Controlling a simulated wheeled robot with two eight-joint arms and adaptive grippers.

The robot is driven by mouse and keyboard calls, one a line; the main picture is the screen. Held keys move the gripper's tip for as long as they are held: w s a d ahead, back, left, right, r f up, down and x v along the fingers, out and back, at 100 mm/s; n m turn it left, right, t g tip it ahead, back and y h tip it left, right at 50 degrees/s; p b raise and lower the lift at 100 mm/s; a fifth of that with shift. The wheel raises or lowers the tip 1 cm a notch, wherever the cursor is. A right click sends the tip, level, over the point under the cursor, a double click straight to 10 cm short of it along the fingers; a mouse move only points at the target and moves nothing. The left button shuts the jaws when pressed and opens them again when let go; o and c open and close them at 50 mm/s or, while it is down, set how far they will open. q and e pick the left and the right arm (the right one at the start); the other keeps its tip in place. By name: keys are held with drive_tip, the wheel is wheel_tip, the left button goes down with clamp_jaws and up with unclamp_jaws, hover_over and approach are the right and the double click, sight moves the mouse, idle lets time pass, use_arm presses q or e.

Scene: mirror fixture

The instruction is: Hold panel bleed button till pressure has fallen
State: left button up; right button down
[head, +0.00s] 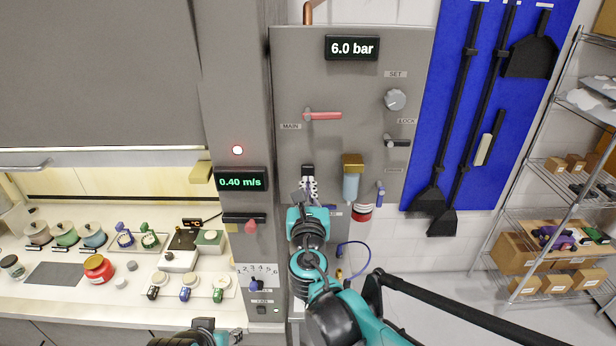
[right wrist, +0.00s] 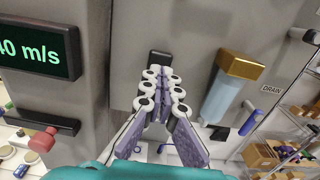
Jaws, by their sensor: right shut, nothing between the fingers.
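The grey panel (head: 290,75) carries a pressure display (head: 351,48) reading 6.0 bar. A small black block (head: 307,169) sits low on the panel, directly beyond my right fingertips; it also shows in the right wrist view (right wrist: 160,56). I cannot tell whether it is the bleed button, as no label beside it is visible. My right gripper (head: 309,184) is shut and empty, pointing at the panel just under the block; its fingers fill the middle of the right wrist view (right wrist: 161,75). Whether they touch anything is unclear. My left gripper (head: 236,335) is partly visible at the bottom edge.
The panel also has a red MAIN lever (head: 323,115), a SET knob (head: 395,99), a black LOCK lever (head: 397,142), a brass-topped filter (head: 352,178) and a blue drain lever (head: 380,190). A fume hood column with a 0.40 m/s display (head: 240,180) stands left. Shelving (head: 540,170) is right.

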sight(308, 171)
drive_tip(key=shift+w, duration=1.35)
use_arm(q)
drive_tip(key=shift+r, duration=0.35)
use_arm(e)
drive_tip(key=shift+w+b, duration=0.35)
drive_tip(key=shift+w, duration=0.5)
drive_tip(key=shift+s+r, duration=0.15)
drive_tip(key=shift+r, duration=0.05)
use_arm(q)
drive_tip(key=shift+s+f, duration=0.3)
drive_tip(key=shift+f, duration=0.1)
